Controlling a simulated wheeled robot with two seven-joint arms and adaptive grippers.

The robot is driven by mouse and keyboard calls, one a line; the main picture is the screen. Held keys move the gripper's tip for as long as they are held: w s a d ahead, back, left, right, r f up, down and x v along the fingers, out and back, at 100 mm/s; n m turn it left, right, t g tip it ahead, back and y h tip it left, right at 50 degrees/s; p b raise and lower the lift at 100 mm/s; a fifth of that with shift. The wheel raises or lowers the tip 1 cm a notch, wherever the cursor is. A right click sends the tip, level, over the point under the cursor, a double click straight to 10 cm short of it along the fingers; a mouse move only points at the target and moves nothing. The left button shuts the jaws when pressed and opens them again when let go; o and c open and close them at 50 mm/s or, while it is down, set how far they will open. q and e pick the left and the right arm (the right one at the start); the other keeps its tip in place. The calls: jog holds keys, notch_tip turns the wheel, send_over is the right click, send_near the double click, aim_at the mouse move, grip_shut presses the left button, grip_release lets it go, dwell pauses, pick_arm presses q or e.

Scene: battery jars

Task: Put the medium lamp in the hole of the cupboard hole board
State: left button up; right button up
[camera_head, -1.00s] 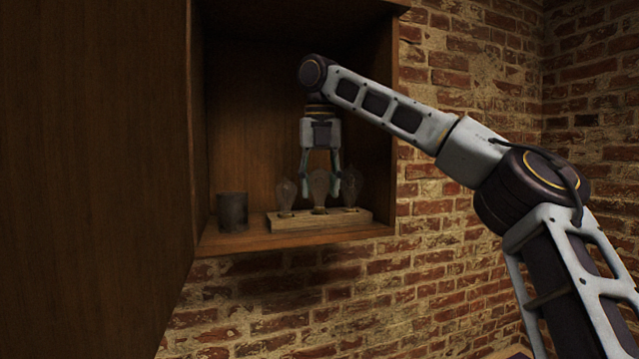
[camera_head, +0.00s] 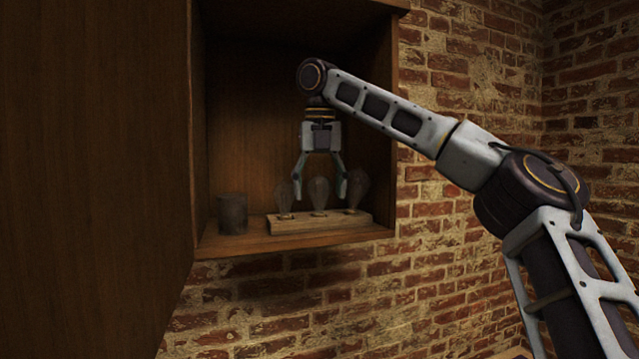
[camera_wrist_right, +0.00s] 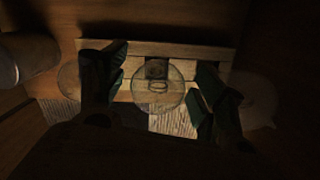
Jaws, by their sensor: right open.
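A pale wooden hole board (camera_head: 335,226) lies on the cupboard floor with three clear glass lamps standing in a row on it. The middle lamp (camera_head: 319,191) stands upright in the board, between the left lamp (camera_head: 285,195) and the right lamp (camera_head: 357,186). My right gripper (camera_head: 321,194) points down, its open fingers on either side of the middle lamp and apart from it. In the right wrist view the middle lamp's round bulb (camera_wrist_right: 157,88) shows between the two dark fingers. Which lamp is the medium one is hard to tell. My left gripper is not in view.
A dark grey cylindrical jar (camera_head: 232,213) stands left of the board on the cupboard floor. The cupboard's side walls and top (camera_head: 300,8) close in around my right arm. A large wooden panel (camera_head: 95,170) fills the left. A brick wall (camera_head: 470,60) is behind.

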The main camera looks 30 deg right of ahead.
jog(key=shift+r, duration=0.2)
jog(key=shift+s+a+r, duration=0.1)
jog(key=shift+s+r, duration=0.05)
jog(key=shift+r, duration=1.05)
jog(key=shift+s+a+r, duration=0.1)
jog(key=shift+r, duration=1.05)
jog(key=shift+s+a+r, duration=0.1)
jog(key=shift+s+r, duration=0.05)
jog(key=shift+r, duration=1.05)
